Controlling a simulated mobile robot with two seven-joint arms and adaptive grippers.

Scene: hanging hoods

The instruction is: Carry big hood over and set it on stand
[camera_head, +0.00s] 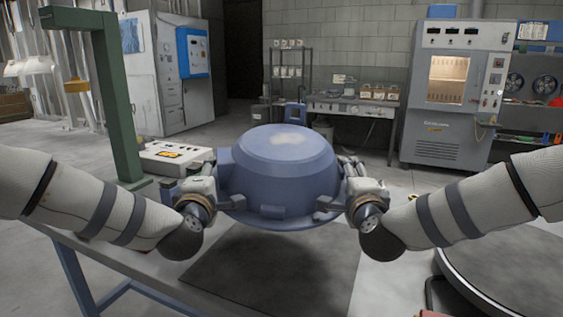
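The big hood (285,165) is a blue dome with a wide rim and a pale patch on top. It is at the middle of the view, roughly level, between my two grippers. My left gripper (222,192) is at its left side and my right gripper (338,190) at its right side, both apparently closed on its edge; the fingertips are partly hidden. The hood appears to hang above a dark mat (270,275), with a shadow below. A green gallows-shaped stand (118,100) rises at the left. I cannot tell whether it is the task's stand.
A white box with a yellow label (172,157) lies beside the green post. A large round dark-topped platform (510,250) is at the lower right. A yellow hood-like piece (77,86) and white hoods (30,66) are at the left. A cabinet (455,95) stands at the back right.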

